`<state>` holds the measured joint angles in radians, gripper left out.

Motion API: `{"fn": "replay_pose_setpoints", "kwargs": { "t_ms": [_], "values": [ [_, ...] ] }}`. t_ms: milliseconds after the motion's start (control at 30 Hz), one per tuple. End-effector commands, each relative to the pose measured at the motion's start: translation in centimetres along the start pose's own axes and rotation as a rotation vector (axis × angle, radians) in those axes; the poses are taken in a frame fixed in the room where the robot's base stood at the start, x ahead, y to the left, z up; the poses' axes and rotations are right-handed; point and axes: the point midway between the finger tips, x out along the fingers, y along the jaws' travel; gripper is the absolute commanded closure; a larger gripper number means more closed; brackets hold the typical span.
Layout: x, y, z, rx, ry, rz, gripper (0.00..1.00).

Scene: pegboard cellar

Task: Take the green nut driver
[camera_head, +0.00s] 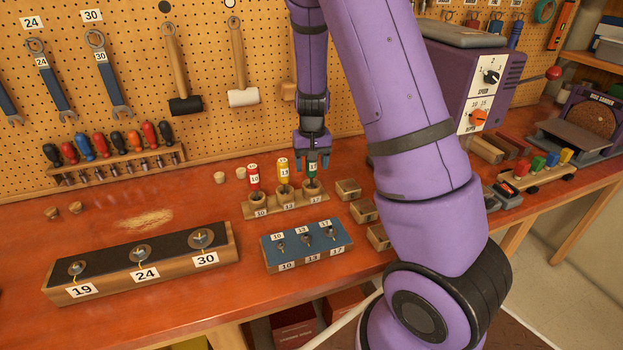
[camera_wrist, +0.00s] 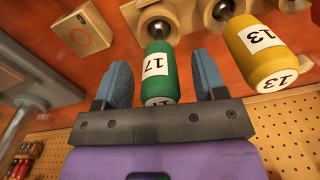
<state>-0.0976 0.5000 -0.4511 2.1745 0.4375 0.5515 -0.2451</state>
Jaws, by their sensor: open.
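The green nut driver (camera_head: 313,169), marked 17, stands handle up in the right hole of a small wooden stand (camera_head: 262,211). In the wrist view the green handle (camera_wrist: 161,75) lies between the two blue fingers of my gripper (camera_wrist: 165,82), with a gap on each side. My gripper (camera_head: 312,158) is open and comes down over the handle from above. In the head view the fingers partly hide the handle's top. The yellow nut driver (camera_wrist: 262,50), marked 13, stands just beside it, close to one finger. The red one (camera_head: 254,177), marked 10, stands at the left hole.
A blue-topped block (camera_head: 290,249) with several small bolts sits in front of the stand. Small wooden blocks (camera_head: 348,189) stand to its right. A long black-topped block (camera_head: 107,264) lies front left. A screwdriver rack (camera_head: 130,163) is at the pegboard.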

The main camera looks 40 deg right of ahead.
Motion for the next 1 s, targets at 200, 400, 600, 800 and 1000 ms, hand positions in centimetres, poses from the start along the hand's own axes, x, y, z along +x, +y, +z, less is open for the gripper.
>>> {"fn": "replay_pose_setpoints", "kwargs": {
  "t_ms": [200, 400, 600, 800, 1000],
  "values": [
    [0.2, 0.0, 0.0, 0.0, 0.0, 0.0, 0.36],
    [0.2, 0.0, 0.0, 0.0, 0.0, 0.0, 0.72],
    [0.1, 0.0, 0.0, 0.0, 0.001, 0.0, 1.0],
    [-0.1, 0.0, 0.0, -0.001, 0.002, -0.001, 1.0],
    [-2.7, -0.1, -0.1, -0.001, 0.006, -0.003, 1.0]
  ]
}}
